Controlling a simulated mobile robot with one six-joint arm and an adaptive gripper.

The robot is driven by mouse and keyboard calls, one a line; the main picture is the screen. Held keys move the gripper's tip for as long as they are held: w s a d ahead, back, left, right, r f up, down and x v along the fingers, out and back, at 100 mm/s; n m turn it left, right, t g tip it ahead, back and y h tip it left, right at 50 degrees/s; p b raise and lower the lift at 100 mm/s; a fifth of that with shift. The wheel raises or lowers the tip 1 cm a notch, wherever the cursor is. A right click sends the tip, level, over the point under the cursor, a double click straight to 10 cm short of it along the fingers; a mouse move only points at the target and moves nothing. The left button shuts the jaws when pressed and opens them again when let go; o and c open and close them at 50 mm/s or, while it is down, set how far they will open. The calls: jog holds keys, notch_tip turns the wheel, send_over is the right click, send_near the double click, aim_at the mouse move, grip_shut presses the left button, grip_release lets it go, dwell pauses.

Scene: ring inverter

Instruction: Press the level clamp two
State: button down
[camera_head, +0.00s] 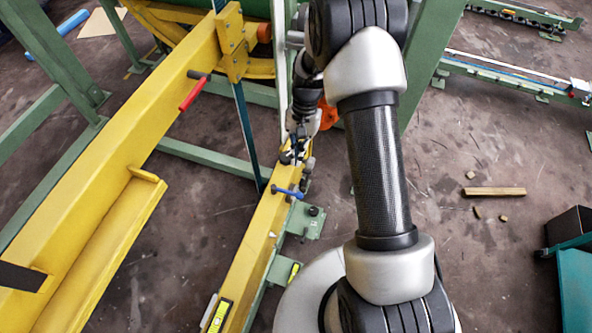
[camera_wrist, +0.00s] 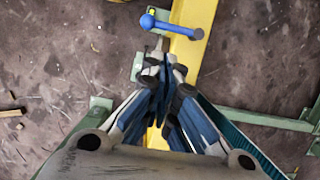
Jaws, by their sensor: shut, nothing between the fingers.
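A clamp with a blue handle (camera_head: 288,192) sits on the narrow yellow beam (camera_head: 262,232). Its blue handle also shows at the top of the wrist view (camera_wrist: 172,28), lying across the beam. A clamp with a red handle (camera_head: 193,92) sits on the wide yellow beam at the left. No label shows which clamp is number two. My gripper (camera_head: 297,158) is over the narrow beam, just beyond the blue handle in the head view. In the wrist view its fingertips (camera_wrist: 164,66) are together and empty, below the blue handle with a visible gap. Finger contact with the beam is unclear.
A wide yellow beam (camera_head: 120,150) runs along the left, with green frame bars around it. A yellow spirit level (camera_head: 220,315) lies on the narrow beam's near end. A wooden block (camera_head: 495,191) lies on open floor at right. A teal bin (camera_head: 575,285) stands at lower right.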

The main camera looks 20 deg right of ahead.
aim_at(287, 193)
jog(key=b+x, duration=0.2)
jog(key=x, duration=0.7)
jog(key=shift+f, duration=0.35)
jog(key=shift+s+a+m, duration=0.1)
jog(key=shift+s+m, duration=0.6)
jog(key=shift+m, duration=0.4)
